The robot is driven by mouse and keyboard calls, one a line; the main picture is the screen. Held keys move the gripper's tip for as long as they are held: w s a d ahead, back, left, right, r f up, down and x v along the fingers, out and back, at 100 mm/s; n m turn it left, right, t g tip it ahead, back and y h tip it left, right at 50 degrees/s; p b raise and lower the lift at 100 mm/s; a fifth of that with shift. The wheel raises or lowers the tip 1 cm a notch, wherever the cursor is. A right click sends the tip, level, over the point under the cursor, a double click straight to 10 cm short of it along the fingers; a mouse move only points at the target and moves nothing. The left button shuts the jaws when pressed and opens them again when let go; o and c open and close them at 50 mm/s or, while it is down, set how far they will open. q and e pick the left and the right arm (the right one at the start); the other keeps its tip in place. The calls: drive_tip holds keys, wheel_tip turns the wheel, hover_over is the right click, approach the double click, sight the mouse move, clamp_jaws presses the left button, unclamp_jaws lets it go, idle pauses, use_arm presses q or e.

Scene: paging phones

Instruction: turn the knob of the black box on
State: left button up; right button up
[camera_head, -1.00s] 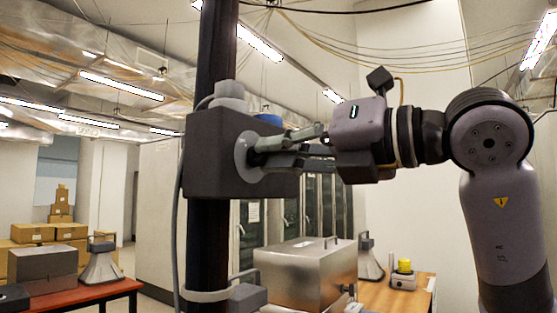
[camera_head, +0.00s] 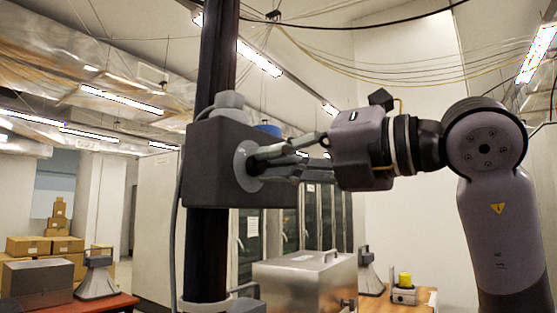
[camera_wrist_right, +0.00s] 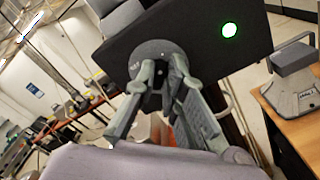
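The black box (camera_head: 215,150) is fixed to a dark upright pole, with a round grey knob plate (camera_head: 243,166) on its right-hand face. In the right wrist view the black box (camera_wrist_right: 205,28) fills the top and bears a lit green light (camera_wrist_right: 229,30). The round knob plate (camera_wrist_right: 150,55) faces my right gripper (camera_wrist_right: 162,68). My right gripper (camera_head: 258,163) reaches in from the right, its fingertips at the knob on either side of its small dark middle part. The fingers hide much of the knob. My left gripper is in neither view.
A metal case (camera_head: 305,283) with a top handle stands below my right gripper. A red table (camera_head: 105,304) and cardboard boxes (camera_head: 30,246) are at the left.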

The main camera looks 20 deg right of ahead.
drive_tip(key=o, duration=0.4)
drive_tip(key=shift+d, duration=0.1)
drive_tip(key=v, duration=1.2)
